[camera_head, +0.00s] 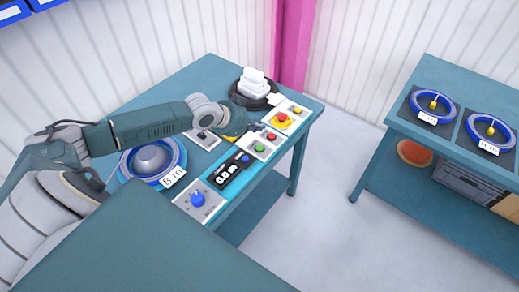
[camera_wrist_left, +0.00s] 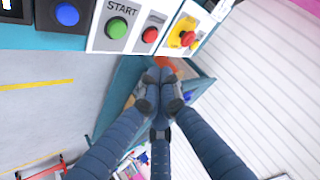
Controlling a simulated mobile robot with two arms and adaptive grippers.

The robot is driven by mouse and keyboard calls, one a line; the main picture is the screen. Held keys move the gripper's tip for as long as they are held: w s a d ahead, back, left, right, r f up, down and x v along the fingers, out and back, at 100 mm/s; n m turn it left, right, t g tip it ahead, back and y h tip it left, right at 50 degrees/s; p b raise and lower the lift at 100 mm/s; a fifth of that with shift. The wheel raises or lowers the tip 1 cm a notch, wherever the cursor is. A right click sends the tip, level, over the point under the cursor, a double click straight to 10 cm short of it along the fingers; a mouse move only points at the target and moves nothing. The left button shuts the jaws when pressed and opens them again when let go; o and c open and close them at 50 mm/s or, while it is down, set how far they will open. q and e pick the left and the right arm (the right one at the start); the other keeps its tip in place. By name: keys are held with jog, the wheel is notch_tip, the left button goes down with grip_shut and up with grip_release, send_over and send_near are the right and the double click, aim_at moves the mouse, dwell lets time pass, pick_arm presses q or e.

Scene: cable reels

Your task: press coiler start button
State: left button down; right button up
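The green start button (camera_head: 259,147) sits on a white panel at the bench's front edge. In the left wrist view the green button (camera_wrist_left: 117,28) is under the label START, with a red button (camera_wrist_left: 150,35) to its right. My left gripper (camera_head: 253,127) is over the bench, close to the button panels. In the wrist view the fingers of my left gripper (camera_wrist_left: 160,78) are together, with nothing clearly held. Their tips appear below and right of the green button, apart from it. My right gripper is not in view.
A blue reel (camera_head: 172,177) lies left of the panels. A second table (camera_head: 437,150) with blue reels stands right, across clear floor.

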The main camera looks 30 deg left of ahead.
pick_arm(q)
jog(key=b, duration=0.5)
send_over(258, 148)
notch_tip(258, 148, down, 6)
jog(key=shift+r, duration=0.25)
jog(key=shift+f, duration=0.85)
jog(key=shift+f, duration=0.15)
jog(key=shift+f, duration=0.25)
